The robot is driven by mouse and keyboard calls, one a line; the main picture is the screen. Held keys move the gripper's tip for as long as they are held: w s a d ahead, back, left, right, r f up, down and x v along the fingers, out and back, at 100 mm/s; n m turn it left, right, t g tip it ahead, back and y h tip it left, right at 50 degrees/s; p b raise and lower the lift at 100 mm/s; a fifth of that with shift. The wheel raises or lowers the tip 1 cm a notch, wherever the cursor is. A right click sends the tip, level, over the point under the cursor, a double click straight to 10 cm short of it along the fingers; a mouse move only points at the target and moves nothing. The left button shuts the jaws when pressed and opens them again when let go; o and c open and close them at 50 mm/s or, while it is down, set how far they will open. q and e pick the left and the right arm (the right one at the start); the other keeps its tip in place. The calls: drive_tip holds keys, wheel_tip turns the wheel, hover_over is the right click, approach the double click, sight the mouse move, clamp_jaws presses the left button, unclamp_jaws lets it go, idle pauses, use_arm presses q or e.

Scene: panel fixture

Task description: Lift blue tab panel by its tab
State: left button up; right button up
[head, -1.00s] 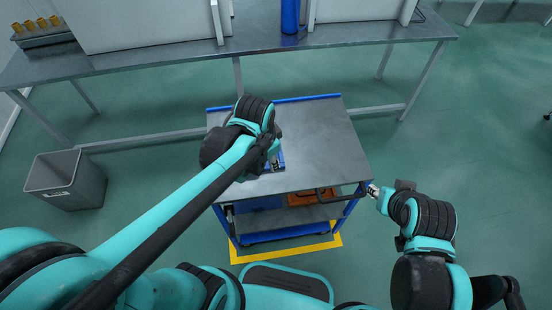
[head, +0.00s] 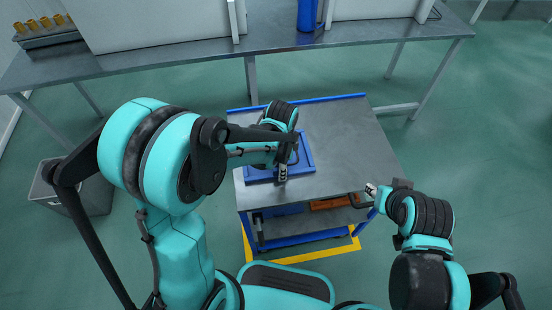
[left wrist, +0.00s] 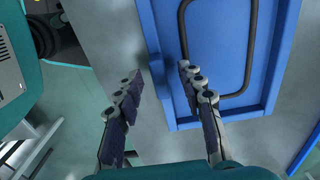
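The blue tab panel (head: 303,163) lies flat on the grey top of the cart, partly hidden by my left arm in the head view. In the left wrist view the panel (left wrist: 222,112) shows a dark rounded outline on its face. A narrow blue strip, apparently the tab (left wrist: 158,82), stands out at its left edge. My left gripper (left wrist: 159,74) is open, with one finger on each side of this strip in the picture; contact cannot be told. In the head view the left gripper (head: 283,172) points down over the panel. My right gripper (head: 371,189) is beside the cart's front right corner.
The cart top (head: 352,140) is bare to the right of the panel. A long metal bench (head: 180,60) stands behind, and a grey bin (head: 85,200) is at the left, partly behind my arm.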

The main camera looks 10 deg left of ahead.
use_arm(q)
drive_tip(key=shift+f, duration=0.55)
drive_tip(key=shift+r, duration=0.1)
clamp_jaws()
drive_tip(key=shift+r, duration=0.1)
